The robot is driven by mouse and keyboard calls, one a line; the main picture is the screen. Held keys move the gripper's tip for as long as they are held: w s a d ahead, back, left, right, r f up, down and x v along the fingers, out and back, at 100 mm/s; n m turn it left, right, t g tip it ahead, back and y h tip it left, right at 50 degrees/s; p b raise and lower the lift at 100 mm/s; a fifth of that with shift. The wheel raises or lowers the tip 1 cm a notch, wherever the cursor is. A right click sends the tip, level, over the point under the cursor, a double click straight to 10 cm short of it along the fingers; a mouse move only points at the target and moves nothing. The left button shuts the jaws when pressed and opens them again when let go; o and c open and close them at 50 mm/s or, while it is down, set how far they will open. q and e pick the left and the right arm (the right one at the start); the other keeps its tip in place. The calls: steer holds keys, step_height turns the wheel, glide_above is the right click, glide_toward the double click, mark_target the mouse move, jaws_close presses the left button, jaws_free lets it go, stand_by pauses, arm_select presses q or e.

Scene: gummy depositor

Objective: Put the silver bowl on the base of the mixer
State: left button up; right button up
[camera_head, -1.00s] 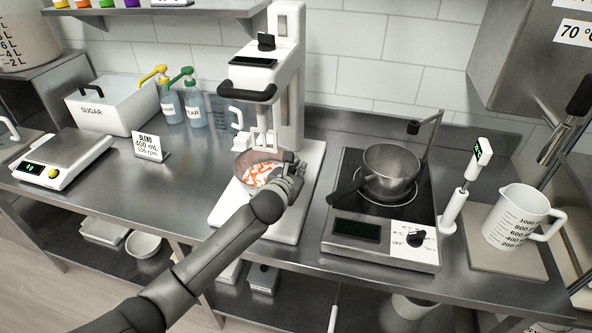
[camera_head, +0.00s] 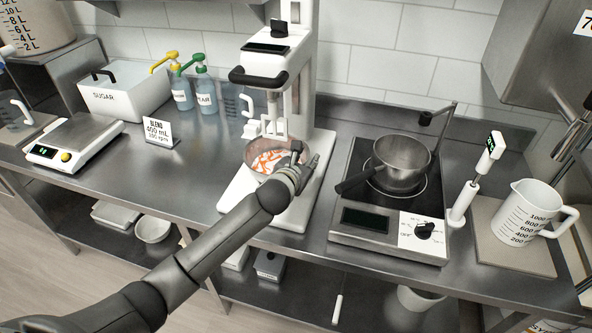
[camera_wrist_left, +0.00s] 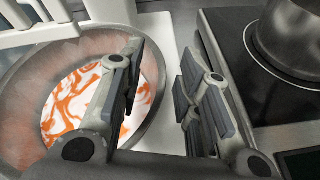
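The silver bowl (camera_head: 252,148) holds white liquid with orange streaks. It sits on the white base (camera_head: 236,199) of the mixer (camera_head: 299,75), under the mixer head, and looks upright. In the left wrist view the bowl (camera_wrist_left: 25,82) fills the left side, with the white base (camera_wrist_left: 172,150) beside it. My left gripper (camera_head: 304,158) is at the bowl's right edge. In the left wrist view its fingers (camera_wrist_left: 162,95) are apart, one over the inside of the bowl and one outside, with the rim between them. Whether either touches the rim is unclear. My right gripper is not in view.
A hot plate (camera_head: 365,217) with a metal pot (camera_head: 402,160) stands close to the right of the mixer base. A BLEND sign (camera_head: 158,132), a scale (camera_head: 85,137) and pump bottles (camera_head: 205,92) are to the left. Counter is clear between the sign and the mixer.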

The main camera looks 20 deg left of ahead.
arm_select(q)
steer(key=b+v, duration=0.1)
steer(key=v, duration=0.9)
steer(key=shift+s+r, duration=0.15)
steer(key=shift+s, duration=0.15)
